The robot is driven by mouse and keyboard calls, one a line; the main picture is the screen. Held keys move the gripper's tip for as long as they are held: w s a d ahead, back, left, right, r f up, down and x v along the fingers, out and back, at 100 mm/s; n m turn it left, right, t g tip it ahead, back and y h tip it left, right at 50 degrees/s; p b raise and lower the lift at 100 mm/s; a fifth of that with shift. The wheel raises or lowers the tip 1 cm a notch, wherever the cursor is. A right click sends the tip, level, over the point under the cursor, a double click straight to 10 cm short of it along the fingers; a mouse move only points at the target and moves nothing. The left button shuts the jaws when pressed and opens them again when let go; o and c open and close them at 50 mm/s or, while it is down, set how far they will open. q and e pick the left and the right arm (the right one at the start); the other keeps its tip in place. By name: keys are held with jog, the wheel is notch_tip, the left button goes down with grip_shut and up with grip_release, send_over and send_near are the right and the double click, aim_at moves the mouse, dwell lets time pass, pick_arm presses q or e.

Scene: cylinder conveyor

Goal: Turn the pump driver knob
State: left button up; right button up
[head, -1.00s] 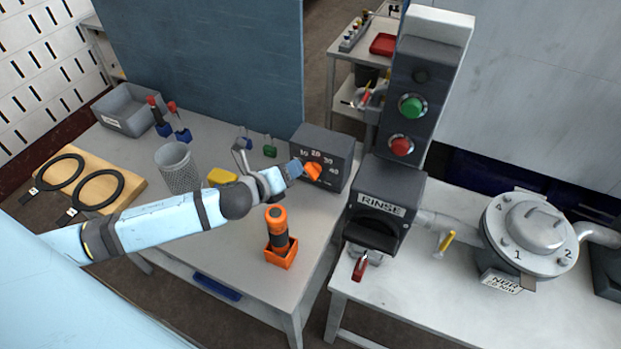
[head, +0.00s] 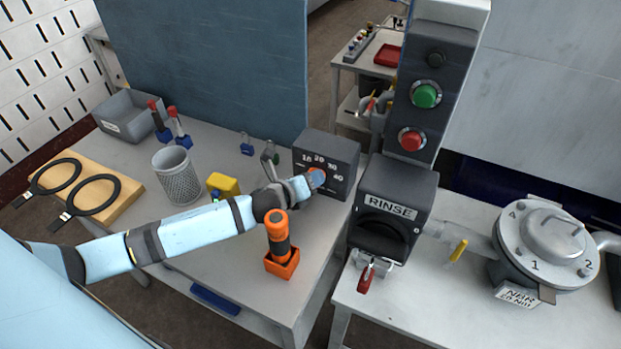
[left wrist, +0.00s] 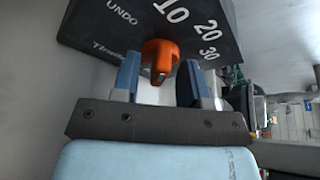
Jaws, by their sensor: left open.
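The dark grey pump driver box (head: 344,164) stands at the back right of the left table, with white numbers on its front. Its orange knob (head: 318,177) is mostly covered by my left gripper (head: 308,183) in the head view. In the left wrist view the orange knob (left wrist: 160,60) shows between and just past the two blue fingertips of my left gripper (left wrist: 160,78). The fingers are open, one on each side of the knob, with a gap visible on both sides. My right gripper is not in view.
An orange tool in an orange holder (head: 281,265) stands close below my left forearm. A yellow block (head: 224,184) and a wire-mesh cup (head: 178,177) stand behind the arm. The RINSE unit (head: 392,208) is right of the box.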

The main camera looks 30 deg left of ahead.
pick_arm(q)
jog(key=shift+w, duration=0.15)
grip_shut()
jog(key=shift+f, duration=0.1)
jog(key=shift+a+f+n+t+h+b, duration=0.1)
jog(key=shift+f+n+t+h+b, duration=0.15)
jog(key=shift+n+h+b, duration=0.65)
jog(key=n+t+b, duration=0.1)
jog(key=n, duration=0.2)
jog(key=shift+f+b, duration=0.1)
jog(key=shift+b, duration=0.25)
jog(key=shift+a+n+t+h+b, duration=0.1)
jog(key=shift+n+t+h+b, duration=0.25)
jog(key=shift+n, duration=0.35)
grip_release()
